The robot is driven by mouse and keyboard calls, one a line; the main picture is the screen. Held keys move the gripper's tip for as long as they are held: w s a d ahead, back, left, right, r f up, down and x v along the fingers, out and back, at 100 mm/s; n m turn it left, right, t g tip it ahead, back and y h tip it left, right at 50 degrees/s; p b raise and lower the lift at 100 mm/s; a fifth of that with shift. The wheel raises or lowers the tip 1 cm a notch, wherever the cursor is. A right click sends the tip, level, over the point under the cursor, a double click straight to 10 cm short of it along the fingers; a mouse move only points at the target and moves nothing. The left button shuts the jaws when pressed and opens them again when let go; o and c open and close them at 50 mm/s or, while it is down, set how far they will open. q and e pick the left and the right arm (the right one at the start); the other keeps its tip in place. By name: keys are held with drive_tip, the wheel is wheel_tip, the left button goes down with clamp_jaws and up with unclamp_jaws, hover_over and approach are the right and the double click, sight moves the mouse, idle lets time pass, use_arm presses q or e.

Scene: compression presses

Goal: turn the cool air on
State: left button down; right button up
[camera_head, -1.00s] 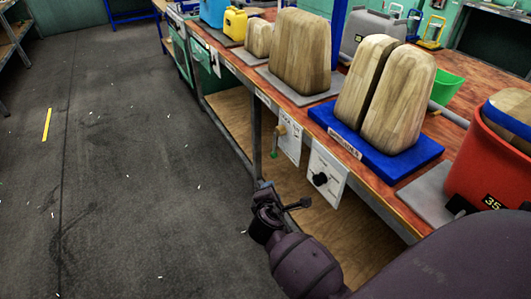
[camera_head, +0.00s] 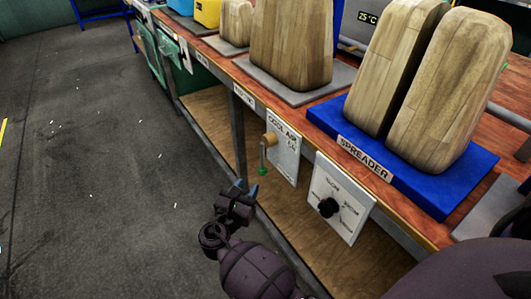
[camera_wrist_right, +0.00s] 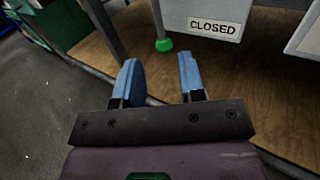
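The white COOL AIR panel (camera_head: 285,158) hangs from the front edge of the bench. On its left side is a tan valve hub (camera_head: 268,139) with a lever hanging down to a green ball knob (camera_head: 262,171). In the right wrist view, the green knob (camera_wrist_right: 164,45) is just beyond the fingertips, roughly between them, beside a CLOSED label (camera_wrist_right: 212,28). My right gripper (camera_head: 246,191) is below the knob with blue fingers apart; it is open and empty in the wrist view (camera_wrist_right: 160,75). My left gripper is not in view.
A second white panel (camera_head: 345,190) with a black dial hangs to the right. Above are a blue SPREADER base (camera_head: 440,190) and wooden blocks (camera_head: 292,45). A bench leg (camera_head: 237,135) stands left of the valve. The floor at left is clear.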

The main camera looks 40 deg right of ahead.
sight(262, 163)
drive_tip(key=b+x, duration=0.2)
drive_tip(key=x, duration=0.8)
drive_tip(key=shift+w+d, duration=0.15)
drive_tip(key=shift+w+d+r, duration=0.1)
drive_tip(key=shift+w+d, duration=0.25)
drive_tip(key=shift+d, duration=0.15)
drive_tip(key=shift+c, duration=0.2)
clamp_jaws()
